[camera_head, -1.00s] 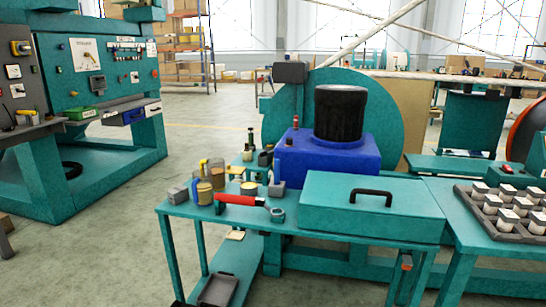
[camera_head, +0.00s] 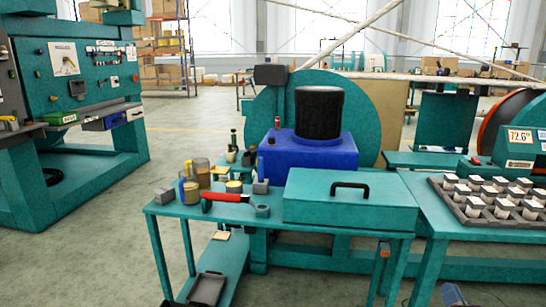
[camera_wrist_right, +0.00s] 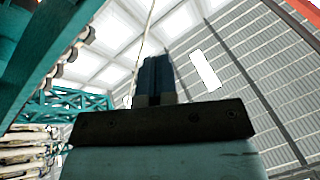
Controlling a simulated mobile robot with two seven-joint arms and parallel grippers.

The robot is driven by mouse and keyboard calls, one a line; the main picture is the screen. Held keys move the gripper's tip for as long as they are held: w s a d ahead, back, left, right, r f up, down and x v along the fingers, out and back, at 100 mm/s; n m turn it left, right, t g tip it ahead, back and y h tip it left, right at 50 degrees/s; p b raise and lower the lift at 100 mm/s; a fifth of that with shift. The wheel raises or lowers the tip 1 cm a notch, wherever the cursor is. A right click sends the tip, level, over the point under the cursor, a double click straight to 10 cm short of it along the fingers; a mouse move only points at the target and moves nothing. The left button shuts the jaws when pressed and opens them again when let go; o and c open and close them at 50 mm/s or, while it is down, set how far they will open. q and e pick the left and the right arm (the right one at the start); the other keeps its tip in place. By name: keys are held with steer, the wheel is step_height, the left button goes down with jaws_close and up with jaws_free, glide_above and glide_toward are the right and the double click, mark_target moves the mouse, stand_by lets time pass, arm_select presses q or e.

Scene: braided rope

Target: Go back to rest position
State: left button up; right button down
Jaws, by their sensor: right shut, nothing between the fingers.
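My right gripper (camera_wrist_right: 156,78) shows in the wrist view with its dark blue fingers together and nothing between them. It points up toward the roof and touches no object. In the head view, a small grey-blue part (camera_head: 452,293) at the bottom edge to the right looks like the end of my right arm, beside the bench and low down. My left gripper is not in view.
A tray of white-topped blocks (camera_head: 470,217) is at right. Behind stand a blue block (camera_head: 300,160) with a black cylinder (camera_head: 319,112). Floor at left is clear.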

steer(key=s+a+r+n+g+y, duration=0.1)
steer(key=s+a+n+g+y, duration=0.3)
steer(key=s+a, duration=0.45)
steer(key=s+a+r+n+g+y, duration=0.1)
steer(key=s+a+n+y, duration=0.4)
steer(key=a, duration=0.7)
steer(key=s+a+r+n+g+y, duration=0.25)
steer(key=s+a+n, duration=0.25)
steer(key=s+a, duration=0.4)
steer(key=w+a+r+m+t+h+p, duration=0.2)
steer(key=w+a+r+m+t+p, duration=0.1)
steer(key=a+r+m, duration=0.3)
arm_select(q)
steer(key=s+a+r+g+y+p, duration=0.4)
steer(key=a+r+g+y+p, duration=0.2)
steer(key=p, duration=2.9)
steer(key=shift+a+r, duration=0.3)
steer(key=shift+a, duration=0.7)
arm_select(e)
steer(key=s+d+r+g+h, duration=0.4)
steer(key=d+r+g+h, duration=0.1)
steer(key=d, duration=0.3)
steer(key=shift+s+d+r+g, duration=0.3)
steer(key=shift+d+g, duration=0.1)
steer(key=shift+g, duration=0.25)
